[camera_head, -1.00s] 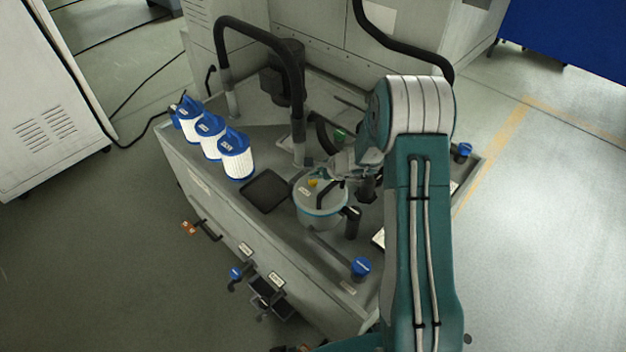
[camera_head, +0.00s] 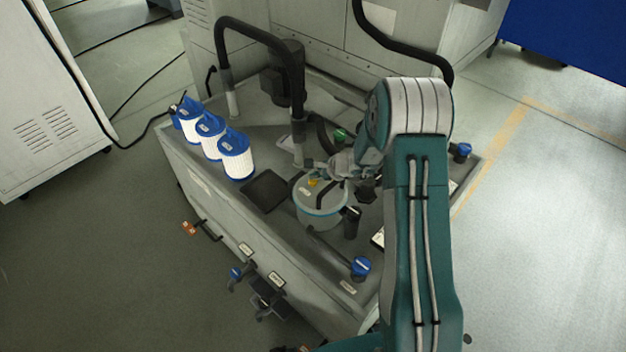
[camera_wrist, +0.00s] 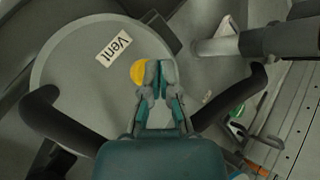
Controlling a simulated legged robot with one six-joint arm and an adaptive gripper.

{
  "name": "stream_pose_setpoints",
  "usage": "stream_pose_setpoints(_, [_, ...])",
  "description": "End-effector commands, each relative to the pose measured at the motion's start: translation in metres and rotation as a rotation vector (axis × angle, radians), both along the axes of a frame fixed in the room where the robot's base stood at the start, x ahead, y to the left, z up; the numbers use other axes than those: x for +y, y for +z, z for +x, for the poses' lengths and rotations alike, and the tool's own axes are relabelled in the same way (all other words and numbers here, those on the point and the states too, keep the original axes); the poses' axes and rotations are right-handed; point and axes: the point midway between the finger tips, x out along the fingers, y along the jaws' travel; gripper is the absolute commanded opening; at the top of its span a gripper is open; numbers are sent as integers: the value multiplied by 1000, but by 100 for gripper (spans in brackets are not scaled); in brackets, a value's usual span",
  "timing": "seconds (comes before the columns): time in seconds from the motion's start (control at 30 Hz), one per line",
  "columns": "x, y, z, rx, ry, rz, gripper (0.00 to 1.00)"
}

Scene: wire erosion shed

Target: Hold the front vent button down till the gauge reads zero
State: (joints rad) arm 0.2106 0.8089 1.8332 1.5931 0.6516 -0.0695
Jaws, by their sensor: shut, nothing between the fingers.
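A grey canister (camera_head: 322,218) with a round lid stands in the grey tub. My gripper (camera_wrist: 155,68) is shut and empty. Its fingertips are over the lid, just right of the button, and overlap its right edge in the wrist view. I cannot tell whether they touch it. The gripper also shows in the head view (camera_head: 318,168). I cannot make out a gauge.
A black hose (camera_head: 262,40) arches behind the canister. A black tray (camera_head: 266,190) lies left of it. A blue knob (camera_head: 361,266) is at the front corner.

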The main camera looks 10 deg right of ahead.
Motion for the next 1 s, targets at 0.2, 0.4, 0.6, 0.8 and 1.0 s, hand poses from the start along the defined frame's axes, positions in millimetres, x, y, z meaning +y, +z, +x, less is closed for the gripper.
stream_pose_setpoints(0.2, [0,-12,-6,21,0,-3,0])
stream_pose_setpoints(0.4, [0,-14,-6,22,1,-4,0])
stream_pose_setpoints(0.6, [0,-17,-6,24,0,-6,0])
stream_pose_setpoints(0.8, [0,-18,-5,24,1,-6,0])
stream_pose_setpoints(1.0, [0,-18,-5,24,1,-6,0])
